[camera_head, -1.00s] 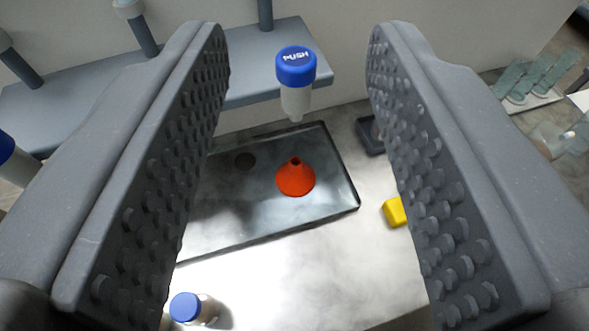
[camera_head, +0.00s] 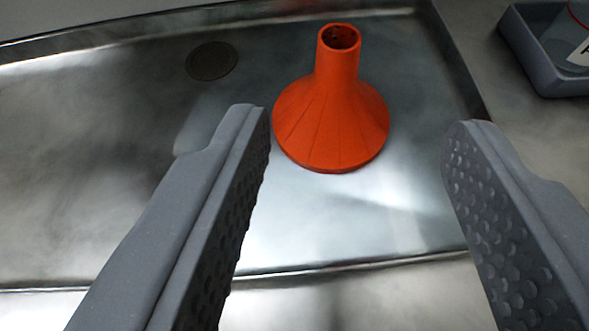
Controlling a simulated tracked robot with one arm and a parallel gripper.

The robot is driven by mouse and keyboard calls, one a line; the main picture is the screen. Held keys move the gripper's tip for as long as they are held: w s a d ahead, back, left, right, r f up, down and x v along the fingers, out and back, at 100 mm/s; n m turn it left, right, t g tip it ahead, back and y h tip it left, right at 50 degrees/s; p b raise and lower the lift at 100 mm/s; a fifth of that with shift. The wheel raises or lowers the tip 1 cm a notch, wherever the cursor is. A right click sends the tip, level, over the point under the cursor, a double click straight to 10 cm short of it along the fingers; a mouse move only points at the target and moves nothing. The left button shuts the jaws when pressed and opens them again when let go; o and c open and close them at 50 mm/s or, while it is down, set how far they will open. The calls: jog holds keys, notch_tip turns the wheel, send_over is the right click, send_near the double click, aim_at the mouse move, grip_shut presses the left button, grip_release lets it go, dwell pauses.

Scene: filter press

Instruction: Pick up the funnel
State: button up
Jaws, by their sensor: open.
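The orange-red funnel (camera_head: 328,122) stands on the metal tray, wide end down and narrow spout up. It is in the upper middle of the view. My gripper (camera_head: 357,125) is open and empty. Its left finger is close to the left of the funnel's base in the picture, and its right finger is farther off to the right. The funnel lies beyond the fingertips, and I see no contact. The funnel is fully visible.
The metal tray (camera_head: 110,150) has raised rims and a round dark drain (camera_head: 212,61) left of the funnel. A grey container (camera_head: 545,60) holding a partly visible labelled item stands outside the tray at the upper right. The tray around the funnel is clear.

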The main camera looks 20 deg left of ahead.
aim_at(337, 43)
jog(key=x, duration=0.4)
jog(key=b+x, duration=0.1)
jog(key=x, duration=0.3)
jog(key=b+x, duration=0.1)
jog(key=x, duration=0.4)
jog(key=shift+s+a+f, duration=0.25)
jog(key=shift+f, duration=0.1)
jog(key=shift+w, duration=0.5)
jog(key=shift+f, duration=0.1)
grip_shut()
